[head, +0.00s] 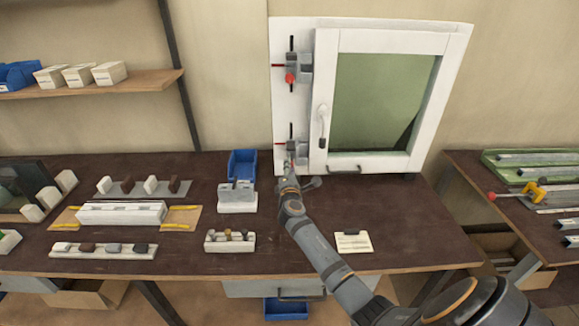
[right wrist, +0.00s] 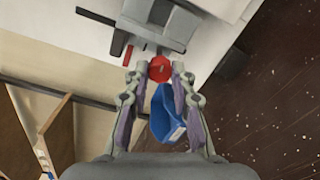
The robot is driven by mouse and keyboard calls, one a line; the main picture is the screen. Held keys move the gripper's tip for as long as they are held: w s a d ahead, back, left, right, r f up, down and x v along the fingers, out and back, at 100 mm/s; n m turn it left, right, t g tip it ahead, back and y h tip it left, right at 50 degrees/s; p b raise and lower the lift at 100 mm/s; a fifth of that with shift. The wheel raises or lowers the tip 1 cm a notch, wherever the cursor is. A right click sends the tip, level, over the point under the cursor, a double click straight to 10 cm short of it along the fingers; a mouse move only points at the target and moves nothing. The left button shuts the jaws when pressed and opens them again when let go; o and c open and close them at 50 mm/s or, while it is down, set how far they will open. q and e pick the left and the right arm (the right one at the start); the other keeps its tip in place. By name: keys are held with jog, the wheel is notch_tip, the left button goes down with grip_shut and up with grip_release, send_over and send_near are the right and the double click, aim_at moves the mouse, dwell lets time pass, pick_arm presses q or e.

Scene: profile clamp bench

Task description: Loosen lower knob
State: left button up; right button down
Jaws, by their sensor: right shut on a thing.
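In the right wrist view the red lower knob (right wrist: 159,69) sits between the fingertips of my right gripper (right wrist: 159,76), which is shut on it. The grey lower clamp (right wrist: 155,38) is just beyond the knob, with a red mark at its left. In the head view my right gripper (head: 289,172) reaches up to the lower clamp (head: 299,149) on the white window frame and hides the lower knob there. The upper clamp (head: 300,67) with its red knob (head: 290,78) is higher on the same frame. My left gripper is not in view.
The white window (head: 378,100) has a handle (head: 322,125) right of the clamps. A blue bin (head: 242,164) and a grey-topped white block (head: 237,197) stand left of my right gripper. The bench's right part is mostly clear.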

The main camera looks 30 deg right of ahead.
jog(key=shift+n+p, duration=0.35)
jog(key=shift+n, duration=0.65)
jog(key=c, duration=1.1)
grip_release()
jog(key=v, duration=1.2)
